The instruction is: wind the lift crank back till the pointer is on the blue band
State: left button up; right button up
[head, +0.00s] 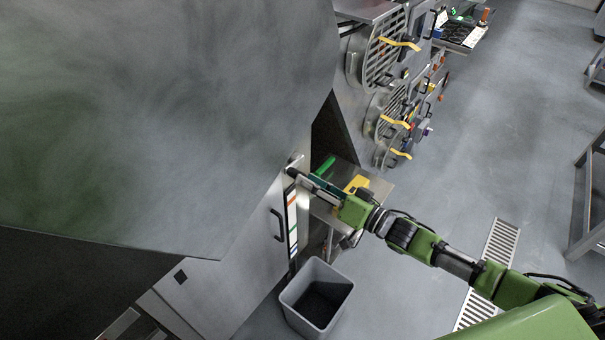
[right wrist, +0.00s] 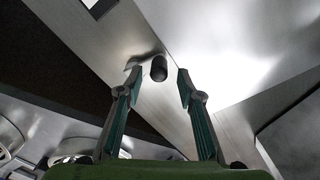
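The lift crank has a dark rounded handle (head: 292,171) on the side of the large grey metal cabinet; the handle also shows in the right wrist view (right wrist: 159,68), on a short metal arm (right wrist: 140,61). My right gripper (head: 309,181) reaches the handle from the right. In the right wrist view my right gripper (right wrist: 160,82) is open, with the handle between and just beyond its fingertips and a gap on both sides. A banded strip (head: 292,222) with orange, white, green and blue runs down below the crank. I cannot make out the pointer. My left gripper is out of view.
A grey open bin (head: 316,298) stands on the floor below the strip. A black door handle (head: 278,224) is beside the strip. A small table (head: 379,190) with green and yellow items is behind my right gripper. Round hatches with yellow levers (head: 401,43) line the back.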

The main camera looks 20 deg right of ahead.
jog(key=shift+x, duration=1.5)
jog(key=shift+c, duration=0.3)
grip_shut()
jog(key=shift+f, duration=0.15)
jog(key=f+n+b, duration=0.1)
jog(key=n, duration=0.1)
jog(key=shift+s+f+n, duration=0.1)
jog(key=shift+f+n, duration=0.05)
jog(key=shift+n, duration=0.15)
jog(key=w+d+f+n+b, duration=0.1)
jog(key=d+f+n+b, duration=0.1)
jog(key=n+b, duration=0.3)
jog(key=w+d+f+n+b, duration=0.1)
jog(key=f+n+b, duration=0.2)
jog(key=n, duration=0.9)
jog(key=shift+w+d+b, duration=0.4)
jog(key=shift+b, duration=1.1)
